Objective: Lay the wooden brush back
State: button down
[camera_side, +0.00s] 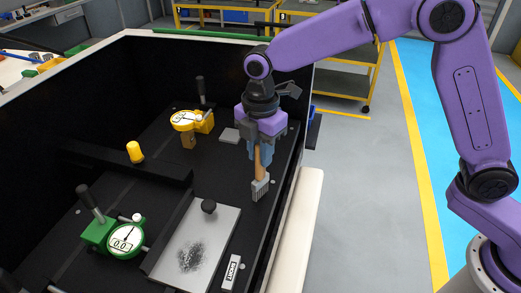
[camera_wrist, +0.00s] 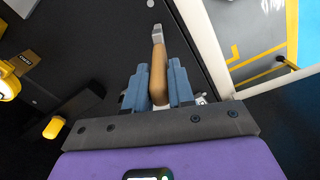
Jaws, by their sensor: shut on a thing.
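My gripper (camera_side: 261,152) is shut on the wooden handle of the brush (camera_side: 260,186). The brush hangs with its pale bristle head down, near the right edge of the black work surface (camera_side: 222,173). I cannot tell whether the bristle head touches the surface. In the wrist view the blue-grey fingers (camera_wrist: 158,85) grip the tan handle from both sides, and the brush's head (camera_wrist: 155,32) points away from the camera.
A metal plate (camera_side: 212,241) with a dark powdery patch and a black knob lies in front. A green dial gauge (camera_side: 124,239) stands left, a yellow one (camera_side: 184,121) behind. A yellow knob (camera_side: 135,152) and a small labelled block (camera_side: 231,272) are nearby. A cream padded edge (camera_side: 297,235) runs along the right.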

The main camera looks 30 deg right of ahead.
jog(key=shift+f, duration=0.15)
jog(key=c, duration=1)
grip_release()
jog(key=shift+o, duration=0.2)
notch_tip(320, 180, up, 17)
jog(key=shift+s+d+r, duration=0.2)
jog(key=shift+s+d, duration=0.05)
jog(key=shift+d, duration=0.1)
jog(key=s+d+f+m, duration=0.3)
jog(key=s+d+f, duration=0.2)
jog(key=s+d, duration=0.2)
jog(key=s+d+f+m, duration=0.3)
jog(key=s+d+f, duration=0.2)
jog(key=s+d, duration=0.3)
jog(key=s+d+f+m, duration=0.3)
jog(key=s+d, duration=0.5)
jog(key=s, duration=0.4)
jog(key=shift+f+m, duration=0.4)
jog(key=shift+f, duration=0.5)
